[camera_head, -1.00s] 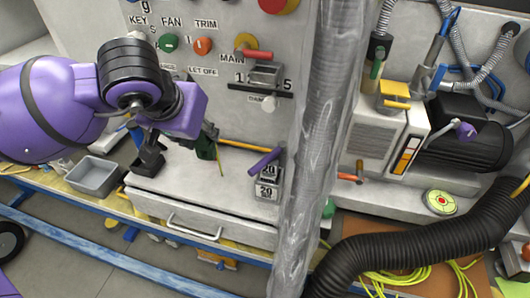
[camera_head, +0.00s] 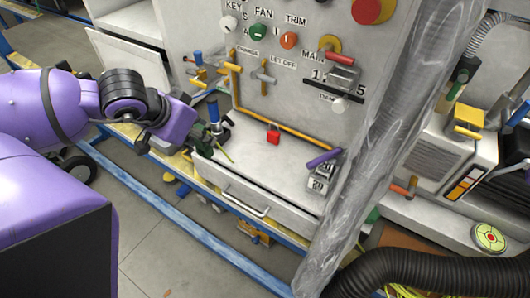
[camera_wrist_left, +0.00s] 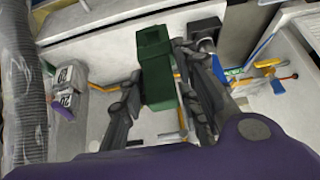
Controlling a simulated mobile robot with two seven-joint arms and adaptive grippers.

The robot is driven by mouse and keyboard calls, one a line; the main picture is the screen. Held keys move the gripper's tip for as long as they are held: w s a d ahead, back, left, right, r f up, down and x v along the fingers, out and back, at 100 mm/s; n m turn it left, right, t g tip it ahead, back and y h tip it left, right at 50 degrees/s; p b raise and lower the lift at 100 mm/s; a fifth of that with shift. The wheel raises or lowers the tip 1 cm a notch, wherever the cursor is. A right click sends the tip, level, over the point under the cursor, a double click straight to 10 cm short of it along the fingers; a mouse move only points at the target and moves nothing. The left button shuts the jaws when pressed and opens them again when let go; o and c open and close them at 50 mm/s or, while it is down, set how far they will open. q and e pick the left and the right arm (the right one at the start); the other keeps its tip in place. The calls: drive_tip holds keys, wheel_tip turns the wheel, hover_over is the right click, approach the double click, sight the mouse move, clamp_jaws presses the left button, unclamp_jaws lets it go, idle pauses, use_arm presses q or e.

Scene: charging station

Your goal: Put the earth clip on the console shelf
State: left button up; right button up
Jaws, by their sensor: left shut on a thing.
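My left gripper (camera_head: 206,140) is at the left end of the console shelf (camera_head: 245,172), seen from the head. In the left wrist view its dark fingers (camera_wrist_left: 160,100) are shut on a green block-shaped thing (camera_wrist_left: 157,75), which looks like the earth clip. In the head view the clip is mostly hidden by the gripper; a thin yellow-green strand shows beside it. The shelf is a pale ledge with a drawer below, under the switch panel. I cannot tell whether the clip touches it. My right gripper is not in view.
A red padlock (camera_head: 273,133) is at the back of the shelf. Weights marked 20 (camera_head: 320,182) and a purple handle (camera_head: 323,158) stand at its right end, near a plastic-wrapped column (camera_head: 375,110).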

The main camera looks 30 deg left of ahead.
use_arm(q)
drive_tip(key=w+x, duration=0.1)
drive_tip(key=x, duration=0.5)
drive_tip(key=w+r+b+x, duration=0.1)
drive_tip(key=x, duration=0.5)
drive_tip(key=w+r+b+x, duration=0.1)
drive_tip(key=x, duration=0.5)
drive_tip(key=shift+w, duration=0.55)
drive_tip(key=o, duration=0.8)
drive_tip(key=shift+f+b, duration=0.2)
drive_tip(key=shift+b, duration=0.1)
drive_tip(key=shift+c, duration=0.2)
drive_tip(key=o, duration=0.4)
drive_tip(key=shift+r, duration=0.1)
